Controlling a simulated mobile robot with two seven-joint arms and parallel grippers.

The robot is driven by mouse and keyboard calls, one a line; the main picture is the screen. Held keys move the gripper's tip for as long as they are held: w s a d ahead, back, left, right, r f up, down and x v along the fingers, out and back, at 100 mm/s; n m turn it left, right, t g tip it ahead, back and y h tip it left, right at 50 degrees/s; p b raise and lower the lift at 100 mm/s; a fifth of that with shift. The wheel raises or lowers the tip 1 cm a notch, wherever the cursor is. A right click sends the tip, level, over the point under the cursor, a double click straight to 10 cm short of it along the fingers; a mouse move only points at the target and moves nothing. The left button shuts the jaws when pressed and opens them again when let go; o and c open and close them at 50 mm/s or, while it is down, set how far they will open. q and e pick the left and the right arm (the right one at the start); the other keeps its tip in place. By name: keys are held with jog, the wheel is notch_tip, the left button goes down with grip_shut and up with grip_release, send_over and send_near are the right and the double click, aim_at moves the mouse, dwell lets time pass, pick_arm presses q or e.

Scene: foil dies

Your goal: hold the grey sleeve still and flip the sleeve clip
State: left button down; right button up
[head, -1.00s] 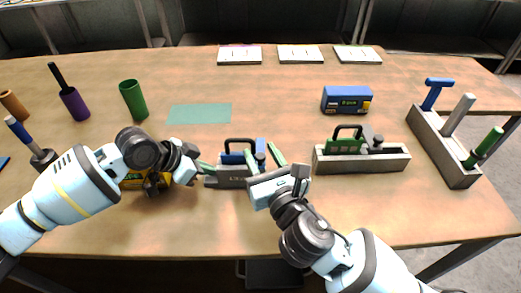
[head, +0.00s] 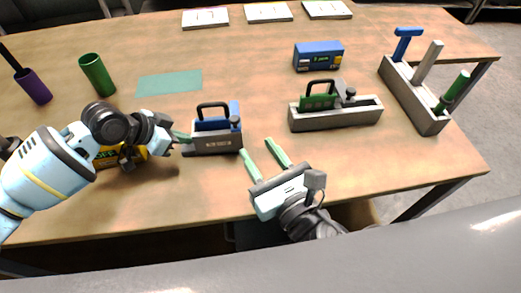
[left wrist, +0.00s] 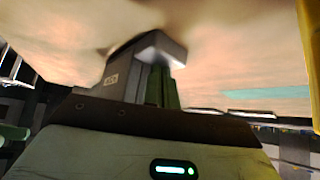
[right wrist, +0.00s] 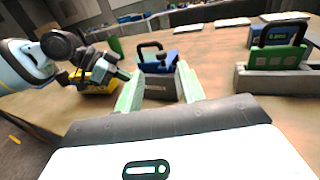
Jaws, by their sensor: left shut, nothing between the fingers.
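The grey sleeve (head: 212,142) with a blue die (head: 213,121) and black loop handle stands on the table. A dark knobbed piece at its right end, seemingly the sleeve clip (head: 235,122), stands upright. My left gripper (head: 184,138) is shut at the sleeve's left end, with nothing visible between its fingers; I cannot tell whether it touches. The left wrist view shows the sleeve (left wrist: 120,70) close beyond the green fingers. My right gripper (head: 262,156) is open and empty, in front and to the right of the sleeve. The right wrist view shows the sleeve (right wrist: 158,88) between its fingers' lines, further off.
A second grey sleeve (head: 335,119) with a green die stands to the right. A blue box (head: 318,57) is behind it, a grey tool rack (head: 415,103) further right. A yellow item (head: 105,158) lies beneath my left gripper. A teal mat (head: 168,84) lies flat behind.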

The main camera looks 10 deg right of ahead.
jog(key=shift+a, duration=0.1)
jog(key=c, duration=0.5)
jog(key=shift+w+a+m+h, duration=0.1)
jog(key=shift+a+m+h, duration=0.05)
jog(key=shift+m+h, duration=0.25)
jog(key=shift+c, duration=1.1)
jog(key=shift+a+m+h, duration=0.2)
jog(key=shift+m+h, duration=0.2)
jog(key=shift+h, duration=0.1)
grip_shut()
jog(key=s+a+m+g+h, duration=0.4)
jog(key=g, duration=0.1)
jog(key=shift+s+a+r+h, duration=0.15)
jog(key=shift+s+a+h, duration=0.1)
jog(key=shift+a+h, duration=0.15)
